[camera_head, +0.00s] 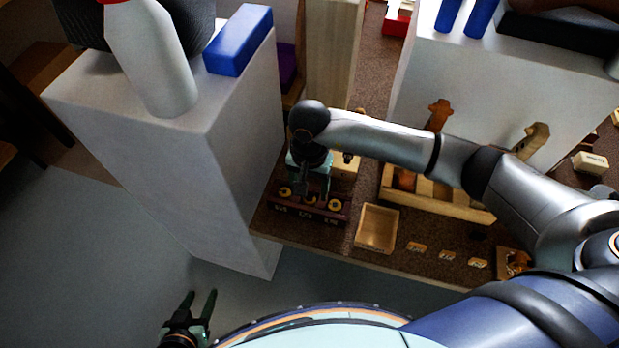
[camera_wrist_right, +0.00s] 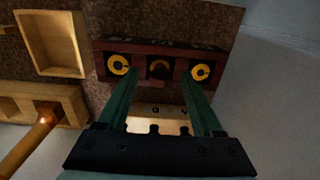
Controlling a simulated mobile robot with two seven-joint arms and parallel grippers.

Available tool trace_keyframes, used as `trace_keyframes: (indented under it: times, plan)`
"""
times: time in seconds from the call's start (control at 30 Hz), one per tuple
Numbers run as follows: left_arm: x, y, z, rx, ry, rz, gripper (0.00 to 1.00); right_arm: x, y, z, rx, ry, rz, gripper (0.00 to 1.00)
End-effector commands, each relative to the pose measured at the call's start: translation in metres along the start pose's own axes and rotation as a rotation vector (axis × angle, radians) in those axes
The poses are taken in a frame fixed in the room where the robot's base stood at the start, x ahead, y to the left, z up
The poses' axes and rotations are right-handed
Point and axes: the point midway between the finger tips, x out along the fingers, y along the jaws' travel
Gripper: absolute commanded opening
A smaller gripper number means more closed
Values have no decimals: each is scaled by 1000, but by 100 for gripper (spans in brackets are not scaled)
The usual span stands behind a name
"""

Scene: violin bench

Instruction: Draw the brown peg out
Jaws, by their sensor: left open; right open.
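A dark red block (camera_head: 320,213) with yellow rings along it stands at the front left of the bench. In the right wrist view the block (camera_wrist_right: 105,49) shows a yellow ring (camera_wrist_right: 118,65) at one side, another (camera_wrist_right: 200,72) at the other, and a brown, rounded piece (camera_wrist_right: 159,69) between them. I cannot tell surely whether this is the brown peg. My right gripper (camera_head: 311,194) is open over the block; in the wrist view its fingertips (camera_wrist_right: 159,76) lie either side of the brown piece, with nothing visibly gripped. My left gripper (camera_head: 200,302) is open and empty, low at the left, away from the bench.
An empty wooden tray (camera_head: 377,228) sits right of the block. A wooden rack (camera_head: 455,207) with brown pieces stands behind it. Small labels (camera_head: 447,254) lie along the front edge. A tall white cabinet (camera_head: 170,150) closes off the left; another white box (camera_head: 500,80) stands behind.

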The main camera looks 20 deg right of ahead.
Motion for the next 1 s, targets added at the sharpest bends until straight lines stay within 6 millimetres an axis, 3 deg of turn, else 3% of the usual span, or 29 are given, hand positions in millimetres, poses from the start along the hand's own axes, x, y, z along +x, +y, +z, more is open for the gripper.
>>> trace_keyframes:
  times: [0.27, 0.87, 1.0]
  plan:
    - [0, 0, 0, 0, 0, 0, 50, 1, 0, 0, 0, 0, 0, 68]
    - [0, 0, 0, -1, -1, 0, 50, 1, 0, 0, 1, 0, 0, 0]
    - [0, 0, 0, -1, 0, 0, 50, 1, 0, 0, 1, 0, 0, 0]
